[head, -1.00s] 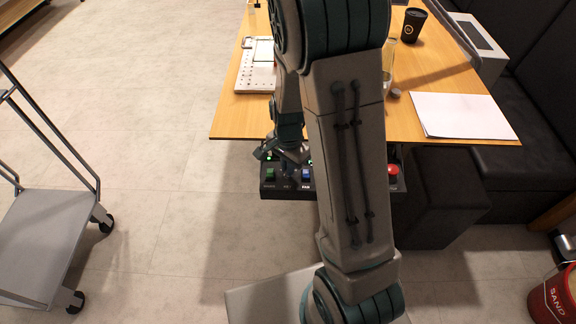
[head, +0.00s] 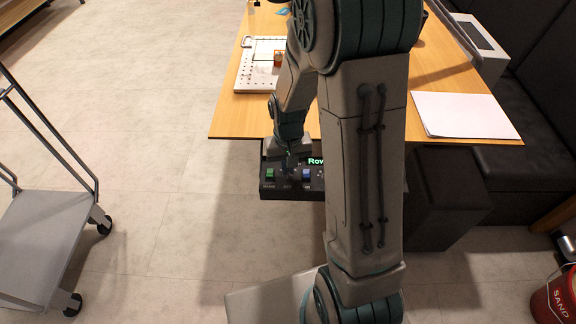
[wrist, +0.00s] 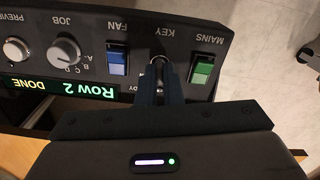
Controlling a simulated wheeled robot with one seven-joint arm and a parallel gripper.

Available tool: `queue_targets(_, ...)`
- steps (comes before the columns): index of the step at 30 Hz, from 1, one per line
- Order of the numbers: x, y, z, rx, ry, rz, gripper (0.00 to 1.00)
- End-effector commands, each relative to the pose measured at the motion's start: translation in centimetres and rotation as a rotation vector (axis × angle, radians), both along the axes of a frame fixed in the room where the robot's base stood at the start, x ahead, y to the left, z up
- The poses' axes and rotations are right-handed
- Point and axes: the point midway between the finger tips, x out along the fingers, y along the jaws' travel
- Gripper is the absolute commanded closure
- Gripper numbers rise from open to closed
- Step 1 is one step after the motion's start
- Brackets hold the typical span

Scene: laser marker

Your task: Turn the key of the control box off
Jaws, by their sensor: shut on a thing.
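The control box (head: 275,194) is a dark panel fixed at the table's front edge, partly hidden behind my arm in the head view. In the wrist view the control box (wrist: 205,33) appears upside down. Its KEY switch (wrist: 159,61) sits between the green MAINS switch (wrist: 202,71) and the blue FAN switch (wrist: 117,62). My gripper (wrist: 160,80) is shut on the key, with its fingers hiding most of it. In the head view my gripper (head: 291,170) is small and dark against the panel.
The table (head: 233,120) holds a white perforated board (head: 248,80) and white paper (head: 463,115). A grey trolley (head: 45,240) stands left; a dark block stool (head: 445,195) stands right.

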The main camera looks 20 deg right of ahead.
Motion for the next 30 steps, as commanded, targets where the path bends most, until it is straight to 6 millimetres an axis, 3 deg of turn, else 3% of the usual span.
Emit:
queue_targets(15,0.08,0.02,0.15,0.001,-0.002,0.425,1.0)
queue_targets(30,0.1,0.05,0.1,0.0,-0.003,0.577,1.0)
